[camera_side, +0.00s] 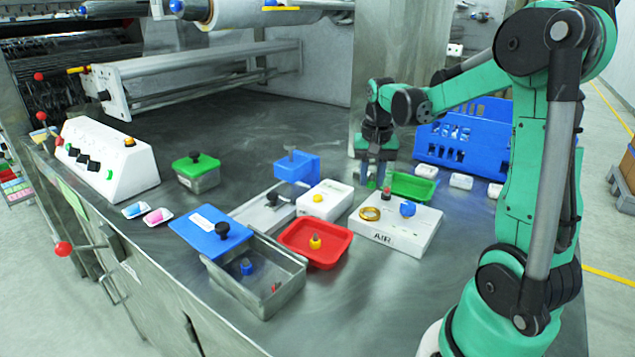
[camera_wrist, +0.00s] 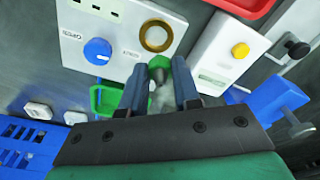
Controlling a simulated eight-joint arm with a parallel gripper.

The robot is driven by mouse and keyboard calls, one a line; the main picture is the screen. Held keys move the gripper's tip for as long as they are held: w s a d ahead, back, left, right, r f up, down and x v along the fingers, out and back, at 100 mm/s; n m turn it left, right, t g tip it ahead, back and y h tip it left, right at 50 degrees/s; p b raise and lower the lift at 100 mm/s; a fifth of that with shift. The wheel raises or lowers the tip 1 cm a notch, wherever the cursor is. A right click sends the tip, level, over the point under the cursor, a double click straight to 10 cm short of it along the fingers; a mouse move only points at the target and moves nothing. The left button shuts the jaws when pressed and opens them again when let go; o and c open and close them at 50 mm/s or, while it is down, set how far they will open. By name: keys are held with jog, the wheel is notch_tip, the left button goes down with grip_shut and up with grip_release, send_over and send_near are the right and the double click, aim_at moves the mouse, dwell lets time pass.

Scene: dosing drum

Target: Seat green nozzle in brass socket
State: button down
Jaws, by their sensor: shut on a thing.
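My gripper (camera_side: 373,180) points down just behind the white AIR box (camera_side: 392,238). It is shut on the green nozzle (camera_wrist: 159,63), which shows between the two fingers (camera_wrist: 160,84) in the wrist view. The nozzle has a green end and a grey tip; in the side view only a small green patch of it shows. The brass socket (camera_side: 370,214) is a gold ring on top of the AIR box, in front of my gripper. In the wrist view the brass socket (camera_wrist: 156,37) lies just above the nozzle, apart from it in the picture.
A blue knob (camera_side: 407,208) stands on the AIR box beside the socket. A green tray (camera_side: 413,187) and a blue crate (camera_side: 463,150) lie behind. A white box (camera_side: 324,201) with a button, a red tray (camera_side: 290,231) and a metal bin (camera_side: 285,295) are to the left.

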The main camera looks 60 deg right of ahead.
aim_at(369, 215)
jog(key=shift+s+d+f, duration=0.15)
jog(key=shift+s+f, duration=0.05)
jog(key=shift+f, duration=2.55)
jog(key=shift+w+f, duration=0.1)
jog(key=shift+f, duration=0.65)
dwell(0.4)
jog(key=c, duration=0.8)
grip_release()
jog(key=shift+c, duration=0.9)
jog(key=shift+o, duration=1.7)
jog(key=shift+r, duration=3.55)
